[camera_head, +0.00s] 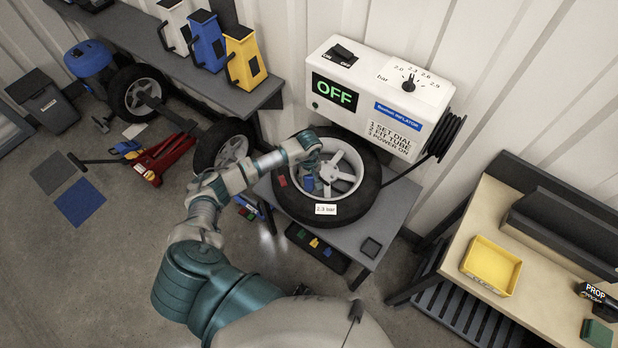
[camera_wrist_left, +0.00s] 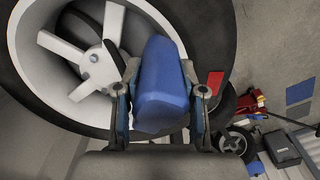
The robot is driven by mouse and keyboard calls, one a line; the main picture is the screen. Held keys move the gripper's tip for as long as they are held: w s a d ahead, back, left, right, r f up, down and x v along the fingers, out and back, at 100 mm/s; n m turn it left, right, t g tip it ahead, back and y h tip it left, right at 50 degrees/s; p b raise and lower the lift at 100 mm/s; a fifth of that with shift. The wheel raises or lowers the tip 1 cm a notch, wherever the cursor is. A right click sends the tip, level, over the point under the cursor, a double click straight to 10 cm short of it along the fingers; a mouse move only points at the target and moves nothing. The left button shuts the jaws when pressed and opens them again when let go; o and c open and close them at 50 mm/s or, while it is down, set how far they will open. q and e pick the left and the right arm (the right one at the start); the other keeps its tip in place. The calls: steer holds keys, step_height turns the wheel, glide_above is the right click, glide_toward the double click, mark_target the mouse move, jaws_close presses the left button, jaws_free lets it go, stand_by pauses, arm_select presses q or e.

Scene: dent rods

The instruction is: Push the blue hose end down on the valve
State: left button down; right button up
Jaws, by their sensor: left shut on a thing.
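My left gripper (camera_head: 309,176) reaches over the wheel (camera_head: 371,176), which lies flat on a grey stand. In the left wrist view its two fingers (camera_wrist_left: 160,100) are shut on the blue hose end (camera_wrist_left: 160,80), one on each side. The blue hose end also shows in the head view (camera_head: 308,184), below the gripper at the left of the white rim (camera_head: 345,184). The valve cannot be made out; the hose end and fingers cover that area, so I cannot tell whether they touch. My right gripper is not in view.
The white inflator (camera_head: 380,95) stands behind the wheel, its display reading OFF. A black hose (camera_head: 408,172) runs from its right side towards the tyre. A "2.3 bar" label (camera_head: 326,209) lies on the tyre. A bench with a yellow tray (camera_head: 490,267) is at the right.

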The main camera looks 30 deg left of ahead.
arm_select(q)
steer(key=shift+f+b, duration=0.55)
steer(key=shift+f, duration=0.15)
steer(key=c, duration=0.6)
jaws_free()
step_height(320, 180, up, 12)
steer(key=shift+f, duration=0.1)
